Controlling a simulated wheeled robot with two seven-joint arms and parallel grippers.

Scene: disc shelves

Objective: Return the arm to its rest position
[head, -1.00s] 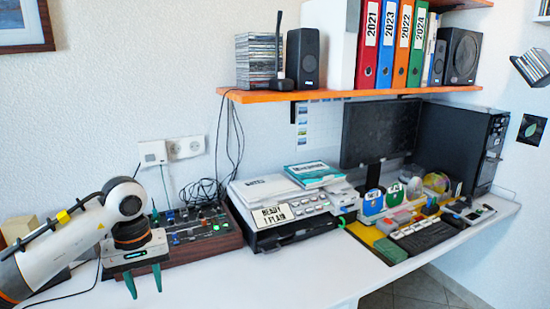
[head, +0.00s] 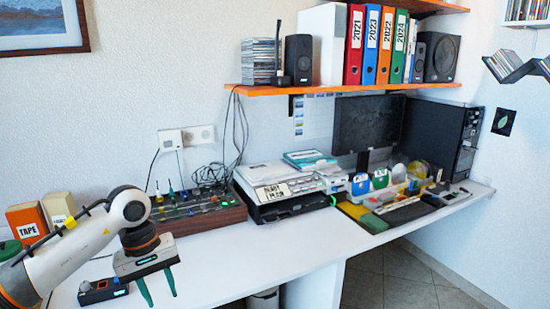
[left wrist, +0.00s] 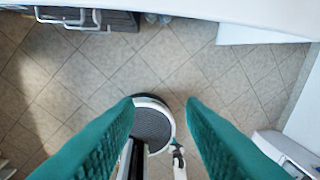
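My left gripper (head: 160,288) is at the lower left of the head view, in front of the white desk (head: 225,262). Its two green fingers point down and stand apart with nothing between them. In the left wrist view the same gripper (left wrist: 160,105) shows its green fingers spread wide over the tiled floor (left wrist: 75,75). Part of my own base shows between them, far below. My right gripper is in neither view.
A mixer with knobs (head: 195,212) and a printer (head: 285,190) stand on the desk behind the gripper. A small dark box (head: 103,291) lies left of it, near a TAPE box (head: 28,222). The orange shelf (head: 350,88) holds binders above. Desk right of the gripper is clear.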

